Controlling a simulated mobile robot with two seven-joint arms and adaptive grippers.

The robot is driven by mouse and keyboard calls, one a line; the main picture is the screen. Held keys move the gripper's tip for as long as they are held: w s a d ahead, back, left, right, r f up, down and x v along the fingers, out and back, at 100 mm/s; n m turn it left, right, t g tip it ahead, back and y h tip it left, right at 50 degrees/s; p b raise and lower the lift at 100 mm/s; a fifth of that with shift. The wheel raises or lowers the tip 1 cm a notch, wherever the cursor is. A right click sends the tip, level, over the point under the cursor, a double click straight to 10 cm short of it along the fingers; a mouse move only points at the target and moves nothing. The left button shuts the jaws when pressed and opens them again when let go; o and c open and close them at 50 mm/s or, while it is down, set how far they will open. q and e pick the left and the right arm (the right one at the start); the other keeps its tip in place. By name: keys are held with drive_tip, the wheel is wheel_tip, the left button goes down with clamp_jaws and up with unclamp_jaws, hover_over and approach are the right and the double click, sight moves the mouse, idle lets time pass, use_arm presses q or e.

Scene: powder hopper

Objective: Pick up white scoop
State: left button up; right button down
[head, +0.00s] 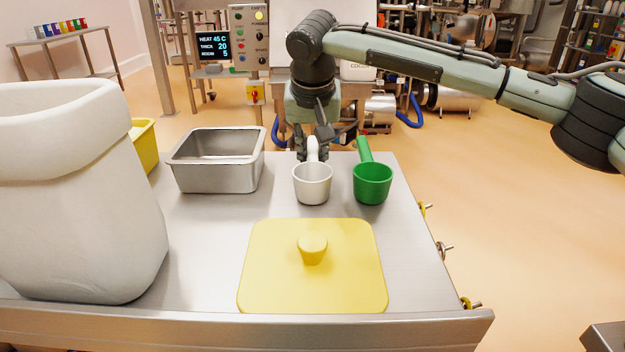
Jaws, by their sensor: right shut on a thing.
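The white scoop (312,186) stands upright on the steel table near its far edge, its handle pointing up and away from me. My right gripper (314,150) is at the scoop's handle, reaching down from above, and is shut on it. The fingers partly hide the handle. The scoop's cup appears to be at table level; I cannot tell whether it touches the surface. My left gripper is not in view.
A green scoop (372,184) stands close on the right. A yellow lid with a knob (270,285) lies in front. A yellow container (146,143) is partly hidden behind the sack.

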sight(312, 150)
drive_tip(key=shift+r, duration=0.1)
drive_tip(key=shift+r, duration=0.35)
wheel_tip(312, 150, up, 8)
drive_tip(key=shift+r, duration=0.5)
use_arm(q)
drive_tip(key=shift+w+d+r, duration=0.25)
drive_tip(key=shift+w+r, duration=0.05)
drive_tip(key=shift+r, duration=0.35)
use_arm(e)
drive_tip(key=shift+r, duration=0.1)
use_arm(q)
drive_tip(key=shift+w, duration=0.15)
